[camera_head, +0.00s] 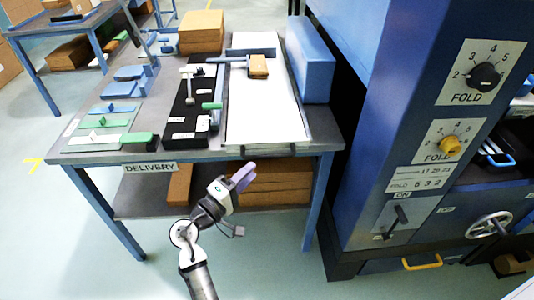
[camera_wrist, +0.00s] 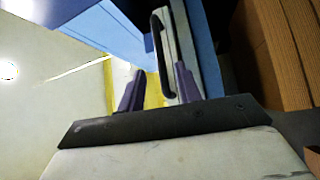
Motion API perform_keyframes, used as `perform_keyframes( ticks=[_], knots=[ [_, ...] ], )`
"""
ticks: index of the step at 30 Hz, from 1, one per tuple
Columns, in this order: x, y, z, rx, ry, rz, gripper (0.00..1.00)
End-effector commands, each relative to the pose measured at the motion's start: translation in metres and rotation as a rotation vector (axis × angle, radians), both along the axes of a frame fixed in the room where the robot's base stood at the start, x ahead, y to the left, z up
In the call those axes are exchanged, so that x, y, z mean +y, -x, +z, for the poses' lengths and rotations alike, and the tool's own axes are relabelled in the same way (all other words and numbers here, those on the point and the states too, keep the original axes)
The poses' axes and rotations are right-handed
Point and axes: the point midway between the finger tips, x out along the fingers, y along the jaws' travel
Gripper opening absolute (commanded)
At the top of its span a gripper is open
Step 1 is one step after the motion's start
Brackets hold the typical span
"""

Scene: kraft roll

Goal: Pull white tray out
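The white tray (camera_head: 262,112) lies flat on the grey table, a long pale sheet-like surface with a dark strip along its front edge. A small brown block with a dark bar rests on its far part. My gripper (camera_head: 243,176) is in front of the table's front edge, just below the tray's front end. In the wrist view my gripper (camera_wrist: 158,88) has its two purple fingers apart. A dark looped handle (camera_wrist: 162,55) on a pale strip shows between and beyond the fingertips. I cannot tell whether the fingers reach around it.
A black tray (camera_head: 190,118) with clamps lies left of the white one, and a long blue block (camera_head: 311,65) right of it. Brown stacks (camera_head: 270,185) sit on the lower shelf. A blue machine (camera_head: 395,130) stands close on the right.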

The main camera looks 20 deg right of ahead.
Motion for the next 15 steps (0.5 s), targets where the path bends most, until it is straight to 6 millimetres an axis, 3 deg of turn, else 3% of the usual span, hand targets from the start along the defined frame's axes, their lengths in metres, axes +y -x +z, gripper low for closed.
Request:
perform_keyframes(
  ticks=[6, 15],
  knots=[
    [-0.041, -0.022, 0.009, 0.0, 0.002, -0.002, 0.34],
    [-0.07, -0.038, 0.011, 0.0, 0.0, 0.001, 0.34]
  ],
)
